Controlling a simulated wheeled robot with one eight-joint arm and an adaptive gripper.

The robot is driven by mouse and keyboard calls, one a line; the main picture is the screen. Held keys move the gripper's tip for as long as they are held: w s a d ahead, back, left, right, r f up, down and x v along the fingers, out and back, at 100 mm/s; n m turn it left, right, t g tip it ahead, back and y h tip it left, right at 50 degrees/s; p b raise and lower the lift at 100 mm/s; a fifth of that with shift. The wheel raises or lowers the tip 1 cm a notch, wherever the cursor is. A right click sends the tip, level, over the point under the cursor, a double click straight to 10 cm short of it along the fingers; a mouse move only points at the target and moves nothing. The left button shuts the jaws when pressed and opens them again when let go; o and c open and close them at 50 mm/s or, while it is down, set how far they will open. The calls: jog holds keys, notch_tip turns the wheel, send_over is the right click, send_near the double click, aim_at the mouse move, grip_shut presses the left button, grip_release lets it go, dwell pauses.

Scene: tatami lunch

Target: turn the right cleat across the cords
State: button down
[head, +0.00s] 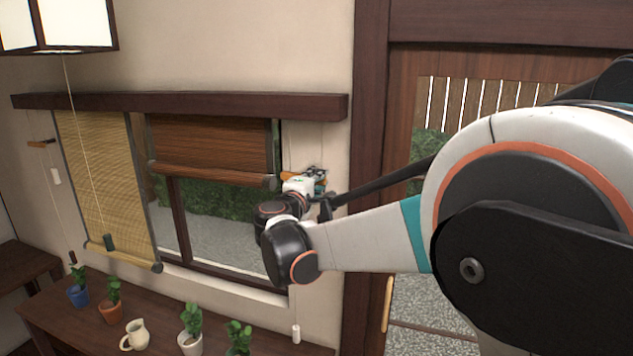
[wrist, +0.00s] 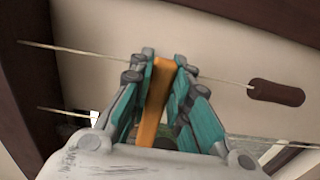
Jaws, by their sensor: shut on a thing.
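The right cleat, an orange wooden bar (wrist: 158,85), stands between the teal pads of my gripper (wrist: 164,66) in the wrist view. My gripper is shut on it. In the wrist view the bar runs roughly up and down, crosswise to the pale cords (wrist: 80,52). The upper cord passes out of sight at my fingers and ends at a dark brown pull (wrist: 276,92) on the right. In the head view my gripper (head: 312,182) is at the wall right of the window, with only small orange parts of the cleat (head: 289,175) showing. The cleat's pivot is hidden.
A dark wood blind (head: 210,143) is partly raised, and a straw blind (head: 105,180) hangs left of it. Another cleat (head: 40,142) is on the far left wall. Potted plants and a cream jug (head: 135,335) stand on the bench below. A white cord pull (head: 296,334) hangs below my arm.

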jog(key=c, duration=1.5)
grip_release()
jog(key=v, duration=0.7)
jog(key=shift+s+a, duration=0.1)
jog(key=shift+s, duration=0.15)
